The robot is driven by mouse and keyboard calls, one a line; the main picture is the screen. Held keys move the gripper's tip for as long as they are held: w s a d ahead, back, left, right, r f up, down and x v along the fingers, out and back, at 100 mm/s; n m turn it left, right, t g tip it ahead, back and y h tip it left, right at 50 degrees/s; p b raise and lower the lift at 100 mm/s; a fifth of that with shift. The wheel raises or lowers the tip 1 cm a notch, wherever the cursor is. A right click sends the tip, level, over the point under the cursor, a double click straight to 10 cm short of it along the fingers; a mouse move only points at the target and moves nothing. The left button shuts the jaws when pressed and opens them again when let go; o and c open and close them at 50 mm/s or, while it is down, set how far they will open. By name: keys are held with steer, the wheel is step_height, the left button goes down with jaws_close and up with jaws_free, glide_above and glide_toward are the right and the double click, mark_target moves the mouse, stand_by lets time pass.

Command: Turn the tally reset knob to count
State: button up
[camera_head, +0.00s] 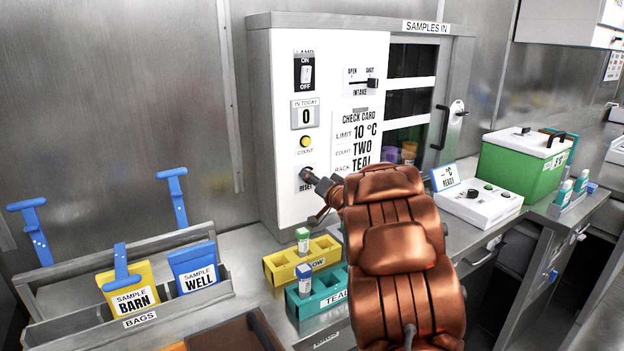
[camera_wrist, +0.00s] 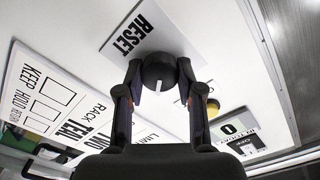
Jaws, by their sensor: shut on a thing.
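The dark round reset knob (camera_wrist: 159,68) is on the white panel, beside the RESET label (camera_wrist: 130,36) in the wrist view. My gripper (camera_wrist: 160,82) is shut on the knob, one finger on each side. In the head view the knob (camera_head: 307,173) sits below the yellow COUNT button (camera_head: 305,141), and my gripper (camera_head: 321,185) reaches it from the lower right. The counter (camera_head: 306,115) above reads 0.
The INTAKE slider (camera_head: 372,83) and check card (camera_head: 353,140) are on the same panel. A yellow rack (camera_head: 280,270) and a teal rack (camera_head: 306,303) stand below my arm. A bag holder (camera_head: 60,320) is at left, a green box (camera_head: 515,168) at right.

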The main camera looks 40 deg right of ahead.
steer(key=n+b, duration=0.5)
steer(key=n, duration=0.6)
steer(key=n+b, duration=0.5)
steer(key=n, duration=0.6)
steer(key=shift+a+f, duration=0.2)
steer(key=shift+n, duration=0.3)
steer(key=o, duration=1.2)
steer(key=shift+r, duration=0.1)
steer(key=shift+c, duration=0.2)
steer(key=s, duration=1.2)
steer(key=shift+a, duration=0.4)
